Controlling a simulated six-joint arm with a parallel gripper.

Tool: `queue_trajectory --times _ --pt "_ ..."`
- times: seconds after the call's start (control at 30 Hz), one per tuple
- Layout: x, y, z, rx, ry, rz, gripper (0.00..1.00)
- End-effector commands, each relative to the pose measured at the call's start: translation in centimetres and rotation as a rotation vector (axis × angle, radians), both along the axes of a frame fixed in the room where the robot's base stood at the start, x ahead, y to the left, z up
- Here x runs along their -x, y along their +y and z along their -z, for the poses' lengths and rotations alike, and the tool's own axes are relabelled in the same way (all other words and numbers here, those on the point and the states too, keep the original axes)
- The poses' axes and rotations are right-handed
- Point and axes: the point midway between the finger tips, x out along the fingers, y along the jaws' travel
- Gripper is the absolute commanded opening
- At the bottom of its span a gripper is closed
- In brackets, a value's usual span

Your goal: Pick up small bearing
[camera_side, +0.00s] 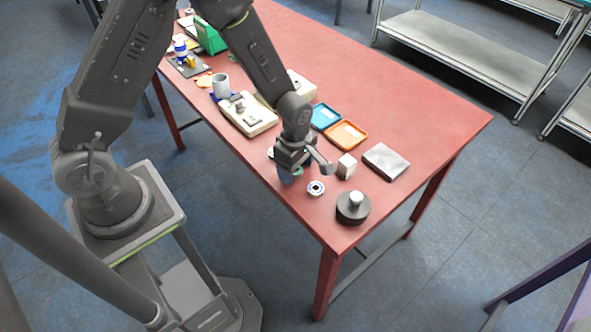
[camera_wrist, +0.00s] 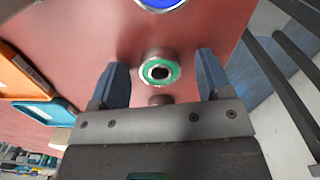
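A round metal bearing with a green face and dark centre hole (camera_wrist: 160,71) lies on the red table between my fingers in the wrist view. In the side view its green edge (camera_side: 298,170) shows beside my gripper, partly hidden. My gripper (camera_side: 287,177) is low over the table. Its blue fingers stand wide apart in the wrist view (camera_wrist: 162,64), with a gap on both sides of the green bearing. A small dark round thing (camera_wrist: 160,100) sits between the green bearing and my palm; I cannot tell whether it is a bearing. A blue-and-white bearing (camera_side: 316,187) lies apart, to the right.
Orange (camera_side: 346,135) and blue (camera_side: 324,116) trays lie behind. The table's front edge is close to my gripper.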

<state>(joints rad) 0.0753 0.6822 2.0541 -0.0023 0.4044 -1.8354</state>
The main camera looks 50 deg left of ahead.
Motion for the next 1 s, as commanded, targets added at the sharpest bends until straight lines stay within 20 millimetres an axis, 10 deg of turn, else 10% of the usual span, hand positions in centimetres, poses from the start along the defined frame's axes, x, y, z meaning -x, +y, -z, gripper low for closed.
queue_trajectory --times 0.57,1.0 --pt "0.0 0.0 0.0 0.000 0.000 0.000 0.17" --pt "0.0 0.0 -1.2 0.000 -0.002 0.000 0.17"
